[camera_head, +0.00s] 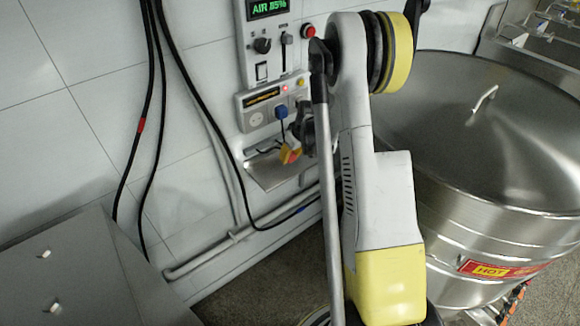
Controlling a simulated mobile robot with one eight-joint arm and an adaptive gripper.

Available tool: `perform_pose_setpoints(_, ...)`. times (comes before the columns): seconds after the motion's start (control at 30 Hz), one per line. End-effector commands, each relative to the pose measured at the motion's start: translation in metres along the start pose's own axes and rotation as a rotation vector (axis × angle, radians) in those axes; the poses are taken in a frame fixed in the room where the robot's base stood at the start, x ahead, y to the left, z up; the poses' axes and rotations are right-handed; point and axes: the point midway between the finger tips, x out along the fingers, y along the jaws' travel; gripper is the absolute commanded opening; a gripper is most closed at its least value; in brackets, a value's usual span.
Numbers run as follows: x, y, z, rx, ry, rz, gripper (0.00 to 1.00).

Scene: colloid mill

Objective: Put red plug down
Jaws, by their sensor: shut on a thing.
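My gripper (297,139) is at the wall, below and right of the socket panel and above a small metal shelf (272,172). It is small and partly hidden behind my own arm. It is shut on the red plug (287,156), which shows as a small red patch beside yellow at the fingertips. I cannot tell whether the plug touches the shelf. A blue plug (281,112) sits in the socket panel (256,117), just up and left of my gripper.
A control panel (262,45) with a green display is above the sockets. Black cables (160,75) hang down the wall at left. A large steel vessel (470,130) fills the right. A grey cabinet top (75,270) is at lower left. Pipes (235,235) run low along the wall.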

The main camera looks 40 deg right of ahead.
Motion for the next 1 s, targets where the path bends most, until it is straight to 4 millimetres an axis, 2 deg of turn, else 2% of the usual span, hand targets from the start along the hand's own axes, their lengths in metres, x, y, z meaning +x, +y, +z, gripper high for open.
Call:
perform_pose_setpoints(0.3,0.037,-0.001,0.015,0.001,0.000,0.000,0.00)
perform_pose_setpoints(0.57,0.037,-0.001,0.015,0.001,0.000,0.000,0.00)
perform_pose_setpoints(0.87,0.046,-0.001,0.019,0.001,0.000,0.000,0.00)
perform_pose_setpoints(0.9,0.046,-0.001,0.019,0.001,0.000,0.000,0.35)
perform_pose_setpoints(0.97,0.045,-0.001,0.018,0.001,0.000,0.000,0.50)
perform_pose_setpoints(1.0,0.045,-0.001,0.018,0.001,0.000,0.000,0.50)
